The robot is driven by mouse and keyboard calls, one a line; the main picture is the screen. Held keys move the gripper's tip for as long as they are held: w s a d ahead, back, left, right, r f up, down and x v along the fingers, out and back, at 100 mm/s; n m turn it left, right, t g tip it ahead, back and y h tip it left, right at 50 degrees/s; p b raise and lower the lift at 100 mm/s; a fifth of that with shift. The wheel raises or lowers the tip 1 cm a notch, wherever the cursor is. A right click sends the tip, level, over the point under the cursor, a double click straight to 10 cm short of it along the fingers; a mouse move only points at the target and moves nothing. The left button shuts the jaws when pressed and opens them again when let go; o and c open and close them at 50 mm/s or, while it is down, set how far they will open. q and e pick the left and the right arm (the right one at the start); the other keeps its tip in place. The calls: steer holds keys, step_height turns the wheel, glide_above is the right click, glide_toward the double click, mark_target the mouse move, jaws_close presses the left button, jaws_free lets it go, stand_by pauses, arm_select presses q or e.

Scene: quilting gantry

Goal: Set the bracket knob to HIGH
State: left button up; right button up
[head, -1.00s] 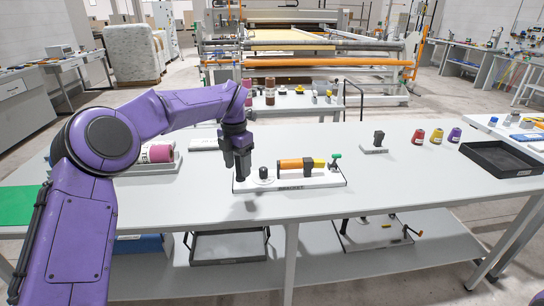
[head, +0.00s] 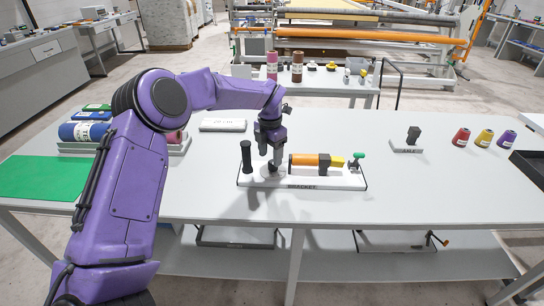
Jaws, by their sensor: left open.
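The white bracket board (head: 320,184), labelled BRACKET on its front edge, lies on the grey table. It carries an upright black post (head: 246,157) at its left end, an orange cylinder (head: 303,160) with a black and yellow end, and a small green-topped part (head: 359,155) at the right. My left gripper (head: 273,168) points down over the board between the black post and the orange cylinder. It is open and sits at the bracket knob, which it mostly hides. I cannot read the knob's setting or tell whether the fingers touch it. My right gripper is not in view.
A tray with coloured rolls (head: 80,132) and a green mat (head: 45,177) lie at the left. A small stand with a black block (head: 413,136), coloured cones (head: 483,139) and a black tray (head: 530,165) are at the right. The table front is clear.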

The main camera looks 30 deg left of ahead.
arm_select(q)
steer(key=w+f, duration=0.2)
steer(key=f, duration=0.1)
steer(key=shift+d+f, duration=0.15)
steer(key=shift+f, duration=0.05)
steer(key=shift+s+r, duration=0.25)
steer(key=shift+s, duration=0.3)
steer(key=c, duration=0.9)
steer(key=shift+c, duration=0.7)
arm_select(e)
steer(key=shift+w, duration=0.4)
arm_select(q)
steer(key=shift+f, duration=0.1)
